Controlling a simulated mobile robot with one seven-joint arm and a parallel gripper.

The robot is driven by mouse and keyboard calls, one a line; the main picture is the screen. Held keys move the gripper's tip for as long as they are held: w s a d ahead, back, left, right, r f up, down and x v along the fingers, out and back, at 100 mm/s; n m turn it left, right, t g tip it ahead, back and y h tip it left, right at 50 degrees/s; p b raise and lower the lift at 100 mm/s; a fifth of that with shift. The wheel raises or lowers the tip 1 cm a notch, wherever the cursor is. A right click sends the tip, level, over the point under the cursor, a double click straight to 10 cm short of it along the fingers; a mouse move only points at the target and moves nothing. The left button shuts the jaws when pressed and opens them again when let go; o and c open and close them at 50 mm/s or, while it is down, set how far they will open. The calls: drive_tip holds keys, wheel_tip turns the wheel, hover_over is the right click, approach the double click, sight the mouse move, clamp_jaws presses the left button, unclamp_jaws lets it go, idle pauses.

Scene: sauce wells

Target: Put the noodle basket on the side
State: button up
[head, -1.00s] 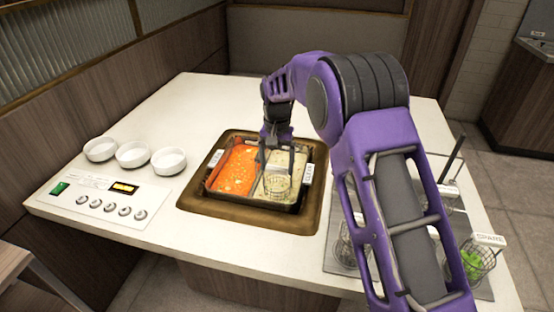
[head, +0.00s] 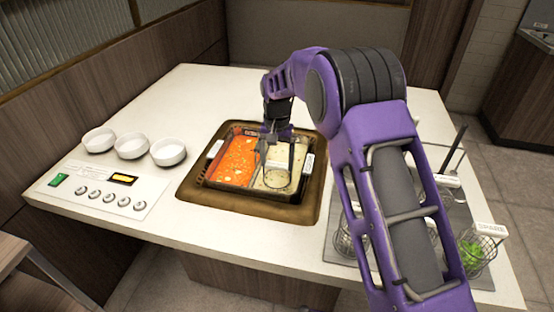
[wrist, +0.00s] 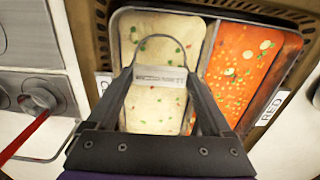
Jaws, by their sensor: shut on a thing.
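My gripper (head: 278,154) is over the divided pot (head: 229,187). In the wrist view my gripper (wrist: 160,82) is shut on the pale, lettered tag (wrist: 158,76) of the noodle basket; the lettering is too small to read. The basket's thin wire rim (wrist: 150,58) loops out beyond the tag over the white broth. In the head view the wire basket (head: 272,188) sits in the white broth compartment, with mostly its rim showing. Its lower part is hidden. The red broth (head: 234,160) fills the other compartment.
Three white bowls (head: 131,145) stand at the left behind the control panel (head: 100,195). More wire baskets, one holding green food (head: 471,256), stand on a grey tray (head: 459,215) at the right, partly behind my arm. The counter behind the pot is clear.

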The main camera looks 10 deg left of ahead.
drive_tip(key=shift+f, duration=0.15)
drive_tip(key=o, duration=1.3)
wheel_tip(320, 180, up, 11)
drive_tip(key=p, duration=0.8)
idle(0.3)
